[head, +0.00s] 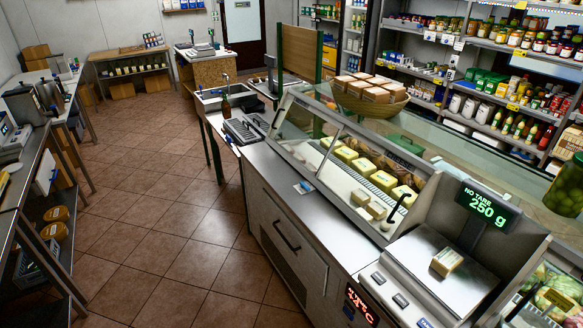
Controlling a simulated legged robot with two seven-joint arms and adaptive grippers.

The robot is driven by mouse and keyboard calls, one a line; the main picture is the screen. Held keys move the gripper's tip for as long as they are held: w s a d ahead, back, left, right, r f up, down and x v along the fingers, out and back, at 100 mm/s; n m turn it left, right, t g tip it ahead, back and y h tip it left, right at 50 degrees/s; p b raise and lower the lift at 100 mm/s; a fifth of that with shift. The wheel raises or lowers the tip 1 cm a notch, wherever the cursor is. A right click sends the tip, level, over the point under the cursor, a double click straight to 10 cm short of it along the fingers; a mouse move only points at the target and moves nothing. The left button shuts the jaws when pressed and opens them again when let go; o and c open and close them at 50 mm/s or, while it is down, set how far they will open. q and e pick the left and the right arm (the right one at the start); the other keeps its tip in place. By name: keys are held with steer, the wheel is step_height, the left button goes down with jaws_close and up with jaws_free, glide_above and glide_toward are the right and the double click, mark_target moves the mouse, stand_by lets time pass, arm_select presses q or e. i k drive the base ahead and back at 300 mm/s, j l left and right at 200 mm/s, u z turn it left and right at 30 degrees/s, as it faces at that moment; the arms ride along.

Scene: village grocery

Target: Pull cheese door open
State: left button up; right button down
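The glass-sided display case (327,182) holds rows of yellow cheese blocks (383,181) and paler blocks (377,210). A sloped glass panel (320,140) with a metal frame runs along its near side. A curved black handle (399,211) stands at the case's near end, close to the paler blocks. Below the steel counter is a grey front panel (270,215) with a dark bar handle (285,236); this panel looks shut. I cannot tell for certain which of these is the cheese door. Neither of my grippers shows in the head view.
A scale (441,268) with a cheese piece (446,261) on its plate reads 250 g at the near right. A basket (369,100) of wrapped packs sits on the case top. The tiled floor (165,205) left of the counter is clear. Shelving (35,215) lines the left side.

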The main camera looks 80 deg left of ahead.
mark_target(413, 169)
steer(key=u, duration=2.05)
